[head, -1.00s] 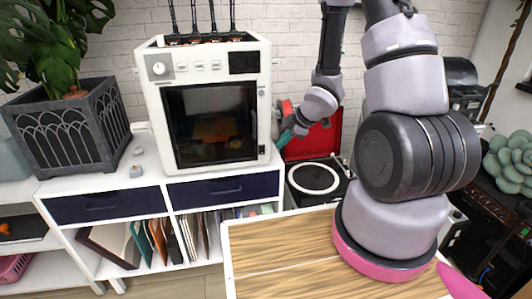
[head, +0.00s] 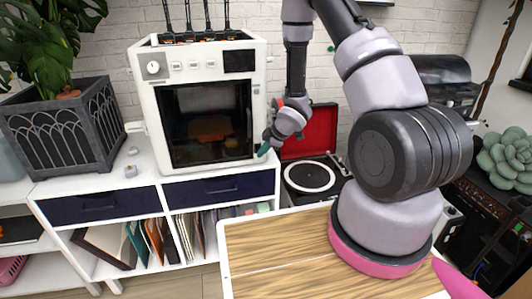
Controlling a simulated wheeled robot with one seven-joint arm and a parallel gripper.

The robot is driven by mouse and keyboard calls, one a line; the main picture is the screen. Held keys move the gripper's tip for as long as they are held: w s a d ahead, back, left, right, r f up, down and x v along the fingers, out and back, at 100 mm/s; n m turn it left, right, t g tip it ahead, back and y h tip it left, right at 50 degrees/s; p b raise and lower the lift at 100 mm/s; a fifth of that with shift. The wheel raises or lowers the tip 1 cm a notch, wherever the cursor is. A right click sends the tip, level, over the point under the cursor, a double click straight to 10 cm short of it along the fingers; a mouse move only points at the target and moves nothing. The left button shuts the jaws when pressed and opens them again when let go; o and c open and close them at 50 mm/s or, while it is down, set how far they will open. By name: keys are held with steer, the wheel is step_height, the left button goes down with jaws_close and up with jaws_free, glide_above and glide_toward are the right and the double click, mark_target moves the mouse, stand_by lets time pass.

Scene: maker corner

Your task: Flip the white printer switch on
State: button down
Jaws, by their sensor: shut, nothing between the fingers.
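The white printer (head: 201,160) stands on the white cabinet, with a dark glass door, a knob and small buttons on its front. I cannot make out its power switch in this view; the right side is seen at a steep angle and partly covered by my gripper. My gripper (head: 267,146) is at the printer's lower right front edge, pointing down and left. Its fingers are shut with nothing between them. I cannot tell whether the fingertips touch the printer.
A red-lidded record player (head: 309,176) stands just right of the printer, behind my gripper. A plant in a dark grey planter (head: 66,127) is on the left. Small grey objects (head: 131,171) lie on the cabinet top. A wooden tabletop (head: 280,258) is in front.

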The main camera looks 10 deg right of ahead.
steer(key=shift+w, duration=0.4)
steer(key=shift+f, duration=0.1)
steer(key=shift+w, duration=0.2)
steer(key=shift+r, duration=0.8)
steer(key=shift+s, duration=0.1)
